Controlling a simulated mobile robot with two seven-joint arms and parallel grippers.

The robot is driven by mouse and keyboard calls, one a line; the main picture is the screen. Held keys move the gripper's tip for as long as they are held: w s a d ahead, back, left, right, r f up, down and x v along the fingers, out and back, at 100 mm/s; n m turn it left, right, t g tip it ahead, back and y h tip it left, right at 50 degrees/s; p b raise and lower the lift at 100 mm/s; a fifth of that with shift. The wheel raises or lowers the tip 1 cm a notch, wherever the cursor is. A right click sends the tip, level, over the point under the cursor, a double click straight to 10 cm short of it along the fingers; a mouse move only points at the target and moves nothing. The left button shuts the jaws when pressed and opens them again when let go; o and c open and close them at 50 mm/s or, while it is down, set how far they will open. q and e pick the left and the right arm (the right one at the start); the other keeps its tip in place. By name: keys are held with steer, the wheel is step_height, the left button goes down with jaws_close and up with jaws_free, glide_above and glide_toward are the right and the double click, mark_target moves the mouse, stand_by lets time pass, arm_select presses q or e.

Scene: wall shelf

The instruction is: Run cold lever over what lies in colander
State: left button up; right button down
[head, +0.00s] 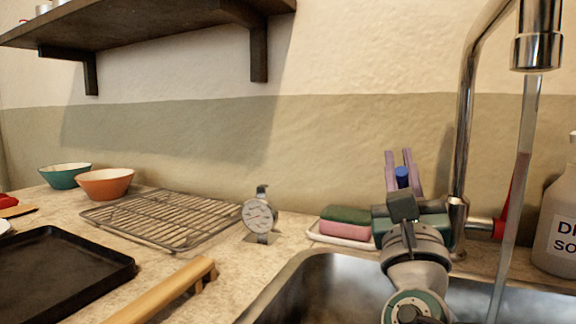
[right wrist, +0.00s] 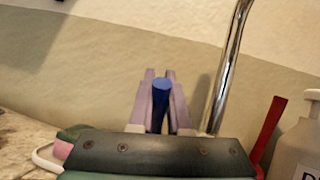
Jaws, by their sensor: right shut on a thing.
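My right gripper (head: 401,160) reaches up from the bottom in front of the faucet (head: 465,120), fingers pointing up. It is shut on the blue cold lever (head: 402,177). In the right wrist view the blue lever (right wrist: 160,88) stands between the two pale purple fingers (right wrist: 161,82). A stream of water (head: 522,140) falls from the spout (head: 537,45) towards the sink (head: 310,285). The red lever (head: 502,225) is right of the faucet's base. The colander and what lies in it are not in view. My left gripper is not in view.
A sponge (head: 345,221) on a white dish sits just left of my right gripper. A soap bottle (head: 556,230) stands right. A dial thermometer (head: 260,215), wire rack (head: 165,216), black tray (head: 60,270) and two bowls (head: 105,183) occupy the counter.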

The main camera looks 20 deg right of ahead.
steer(key=c, duration=0.9)
jaws_free()
steer(key=shift+o, duration=0.2)
steer(key=b+v, duration=0.1)
steer(key=v, duration=0.9)
steer(key=shift+d, duration=0.1)
